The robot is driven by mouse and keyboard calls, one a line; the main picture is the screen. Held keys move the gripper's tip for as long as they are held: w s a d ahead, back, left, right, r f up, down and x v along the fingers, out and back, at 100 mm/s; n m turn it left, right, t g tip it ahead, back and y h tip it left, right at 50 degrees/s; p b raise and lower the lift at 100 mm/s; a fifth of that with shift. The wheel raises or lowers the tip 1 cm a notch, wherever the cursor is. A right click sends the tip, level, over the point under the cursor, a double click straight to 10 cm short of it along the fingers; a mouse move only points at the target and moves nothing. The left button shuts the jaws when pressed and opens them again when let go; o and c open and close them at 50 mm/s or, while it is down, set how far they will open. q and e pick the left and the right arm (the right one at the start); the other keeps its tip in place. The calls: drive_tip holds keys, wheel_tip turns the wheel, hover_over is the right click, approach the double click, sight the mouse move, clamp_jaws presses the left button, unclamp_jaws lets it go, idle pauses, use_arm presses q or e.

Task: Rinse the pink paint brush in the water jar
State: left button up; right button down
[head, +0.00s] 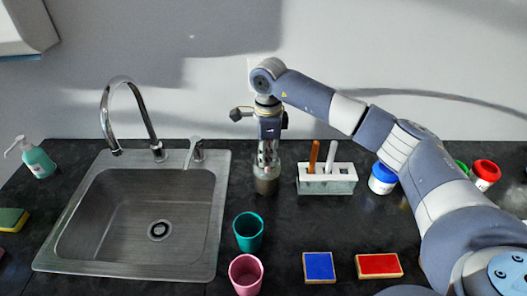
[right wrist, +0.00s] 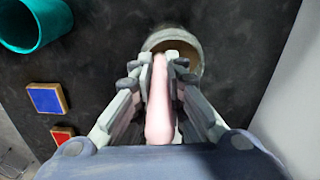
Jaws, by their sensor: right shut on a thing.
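My right gripper (head: 267,160) points straight down behind the sink's right side and is shut on the pink paint brush (right wrist: 158,108). The brush's pink handle shows between the fingers in the right wrist view; the fingers hide it in the head view. The water jar (head: 266,185), a greyish jar, stands directly below the fingertips. Its round open rim also shows beyond the fingertips in the right wrist view (right wrist: 192,47). The brush's lower end is hidden, so I cannot tell how deep it reaches into the jar. My left gripper is not in view.
A white holder (head: 328,184) with an orange and a white brush stands right of the jar. Teal (head: 248,232) and pink (head: 245,274) cups stand in front. Blue (head: 319,267) and red (head: 379,265) pads lie nearby. The sink (head: 218,215) is left; paint pots (head: 383,180) are right.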

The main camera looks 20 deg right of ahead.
drive_tip(key=shift+w+d+r, duration=0.35)
drive_tip(key=shift+w+r, duration=0.05)
drive_tip(key=shift+w, duration=0.3)
wheel_tip(320, 180, up, 13)
drive_tip(key=p, duration=0.8)
idle(1.3)
drive_tip(key=shift+r, duration=0.1)
idle(0.4)
